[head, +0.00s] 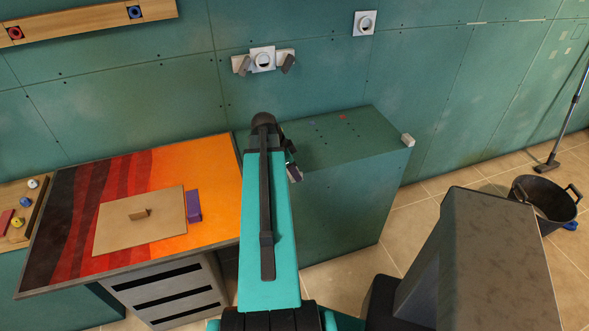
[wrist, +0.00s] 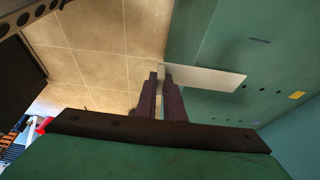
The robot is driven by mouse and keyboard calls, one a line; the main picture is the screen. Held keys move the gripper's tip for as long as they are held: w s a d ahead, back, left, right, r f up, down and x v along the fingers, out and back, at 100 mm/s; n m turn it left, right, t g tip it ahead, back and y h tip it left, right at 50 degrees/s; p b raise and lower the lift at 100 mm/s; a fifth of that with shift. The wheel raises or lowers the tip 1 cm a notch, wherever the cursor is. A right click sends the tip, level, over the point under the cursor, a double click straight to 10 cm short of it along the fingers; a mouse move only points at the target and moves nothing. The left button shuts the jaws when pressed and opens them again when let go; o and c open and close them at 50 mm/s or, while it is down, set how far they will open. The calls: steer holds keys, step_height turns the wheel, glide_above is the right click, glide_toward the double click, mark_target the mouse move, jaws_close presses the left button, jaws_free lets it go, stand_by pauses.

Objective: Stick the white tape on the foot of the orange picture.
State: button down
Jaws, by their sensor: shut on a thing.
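My gripper (head: 293,170) is at the end of my teal arm, by the front left part of the green cabinet, and is partly hidden by the arm. In the wrist view the two dark fingers (wrist: 160,76) are shut on a thin flat white strip (wrist: 210,79), which looks like the white tape. The strip sticks out to the right of the fingertips. The orange picture appears to be the orange, red and black banded panel (head: 217,173) lying flat on the left. My gripper is to its right, apart from it. I cannot tell which edge is its foot.
A beige board (head: 120,235) with a small wooden handle and a purple block (head: 194,205) lie on the panel. The green cabinet (head: 365,150) has a white block (head: 407,139) at its right edge. A black bucket (head: 545,200) stands on open tiled floor. White wall fittings (head: 263,59) are behind.

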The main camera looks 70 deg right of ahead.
steer(key=a, duration=0.1)
steer(key=s+a+p, duration=0.1)
steer(key=a, duration=0.1)
steer(key=shift+s+a+r, duration=0.25)
steer(key=shift+s+r, duration=0.1)
steer(key=p, duration=0.2)
steer(key=shift+s+a+r+p, duration=0.1)
steer(key=shift+s+a+p, duration=0.05)
steer(key=shift+a+p, duration=0.15)
steer(key=a+p, duration=0.1)
steer(key=p, duration=0.2)
steer(key=shift+s+p, duration=0.2)
steer(key=shift+p, duration=0.2)
steer(key=shift+a+p, duration=0.1)
steer(key=shift+p, duration=0.4)
